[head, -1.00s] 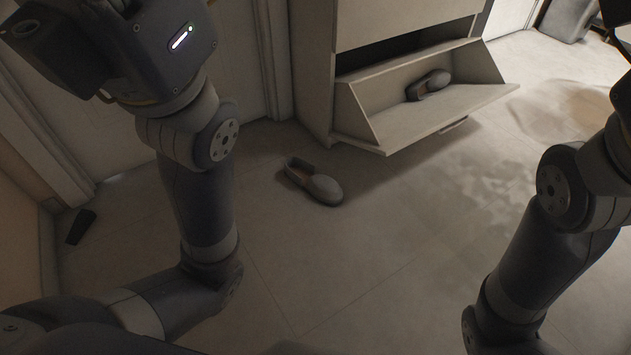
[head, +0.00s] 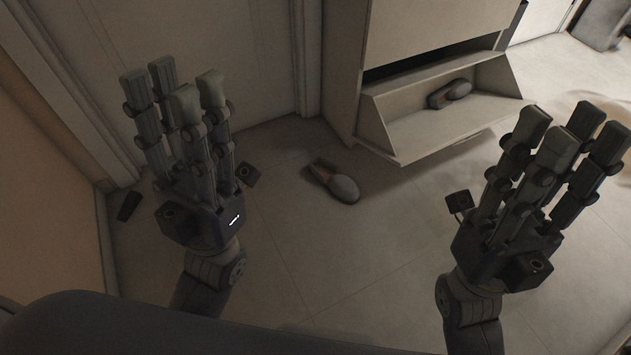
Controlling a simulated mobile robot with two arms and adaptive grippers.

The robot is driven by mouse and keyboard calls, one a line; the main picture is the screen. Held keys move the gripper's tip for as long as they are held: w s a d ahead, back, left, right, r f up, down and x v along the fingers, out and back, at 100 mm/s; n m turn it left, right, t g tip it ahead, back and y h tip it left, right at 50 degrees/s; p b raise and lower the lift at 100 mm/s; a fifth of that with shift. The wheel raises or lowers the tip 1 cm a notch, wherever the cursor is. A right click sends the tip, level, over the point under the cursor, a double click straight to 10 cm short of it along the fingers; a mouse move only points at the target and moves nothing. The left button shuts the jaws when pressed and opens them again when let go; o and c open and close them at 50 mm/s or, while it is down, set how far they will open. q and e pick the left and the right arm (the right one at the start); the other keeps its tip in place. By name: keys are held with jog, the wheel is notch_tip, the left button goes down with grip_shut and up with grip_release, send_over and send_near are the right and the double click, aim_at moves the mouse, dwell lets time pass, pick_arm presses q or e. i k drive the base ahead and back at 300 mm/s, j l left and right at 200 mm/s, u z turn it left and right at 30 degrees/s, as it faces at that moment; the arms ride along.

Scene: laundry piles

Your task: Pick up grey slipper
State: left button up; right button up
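A grey slipper (head: 344,188) lies on the floor in the middle of the head view, its opening toward the upper left. A second grey slipper (head: 458,90) rests inside the tilted-out compartment of the shoe cabinet. My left gripper (head: 180,95) is raised at the left, fingers pointing up and spread, empty. My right gripper (head: 568,135) is raised at the right, fingers pointing up and apart, empty. Both grippers are apart from the slippers. The floor slipper lies between them, and neither gripper hides it.
The pale shoe cabinet (head: 421,36) stands behind the floor slipper, its flap compartment (head: 420,147) tipped open. A small dark object (head: 129,206) lies on the floor by the left wall. A door (head: 230,45) is at the back left. The tiled floor around the slipper is clear.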

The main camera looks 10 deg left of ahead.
aim_at(341, 187)
jog(key=l+u, duration=0.1)
jog(key=u, duration=1.9)
jog(key=l+u, duration=0.45)
jog(key=k+l+u, duration=0.15)
jog(key=l+u, duration=0.15)
jog(key=u, duration=0.2)
jog(key=k+l+u, duration=0.2)
jog(key=u, duration=0.25)
jog(key=k+l+u, duration=0.2)
jog(key=l+u, duration=0.25)
jog(key=k+l, duration=0.15)
jog(key=k, duration=0.45)
jog(key=k+l+u, duration=0.15)
jog(key=k, duration=0.45)
